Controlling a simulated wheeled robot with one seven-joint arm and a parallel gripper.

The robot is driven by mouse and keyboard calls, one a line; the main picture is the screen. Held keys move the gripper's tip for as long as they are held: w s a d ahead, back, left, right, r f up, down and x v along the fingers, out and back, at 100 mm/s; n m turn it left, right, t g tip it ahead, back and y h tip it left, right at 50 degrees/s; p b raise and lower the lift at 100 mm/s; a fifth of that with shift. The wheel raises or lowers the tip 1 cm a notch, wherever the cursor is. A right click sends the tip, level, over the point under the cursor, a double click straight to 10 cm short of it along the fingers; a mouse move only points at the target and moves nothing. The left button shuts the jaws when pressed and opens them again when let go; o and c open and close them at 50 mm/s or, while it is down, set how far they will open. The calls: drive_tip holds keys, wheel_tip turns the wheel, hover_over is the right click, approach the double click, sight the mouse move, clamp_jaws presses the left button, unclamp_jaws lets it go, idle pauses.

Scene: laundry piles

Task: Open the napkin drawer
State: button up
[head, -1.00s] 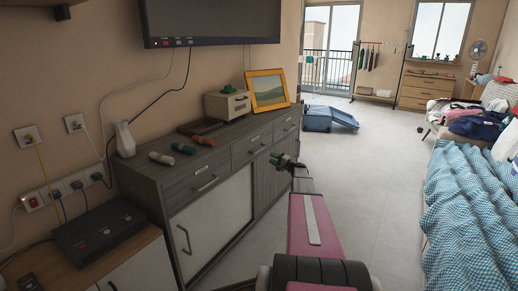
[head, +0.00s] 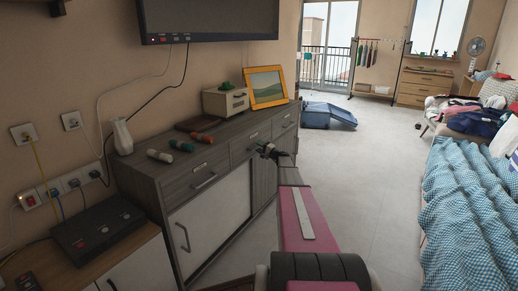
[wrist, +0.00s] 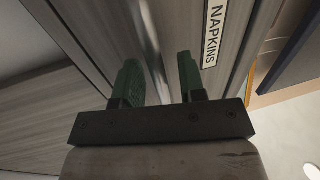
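The grey wood sideboard (head: 160,185) has a row of drawers under its top. The wrist view shows a white NAPKINS label (wrist: 214,35) on a drawer front close to my gripper. In the head view my gripper (head: 266,149) is at the middle drawer (head: 244,148), which looks shut. In the wrist view the two green fingers of my gripper (wrist: 160,82) are apart, near the drawer front, with the label to the right of them. A pale strip runs up between the fingers; I cannot tell whether it is the handle. Nothing is visibly gripped.
A bed with a blue checked cover (head: 470,210) lies to the right. The floor (head: 345,165) between is clear.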

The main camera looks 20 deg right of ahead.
clamp_jaws()
drive_tip(key=r+v, duration=0.2)
drive_tip(key=v, duration=1)
drive_tip(key=r+v, duration=0.3)
drive_tip(key=v, duration=1)
drive_tip(key=shift+s+d, duration=0.4)
drive_tip(key=shift+s, duration=0.15)
drive_tip(key=shift+f, duration=0.1)
unclamp_jaws()
drive_tip(key=v, duration=1)
drive_tip(key=shift+s+d, duration=0.3)
drive_tip(key=shift+f, duration=0.1)
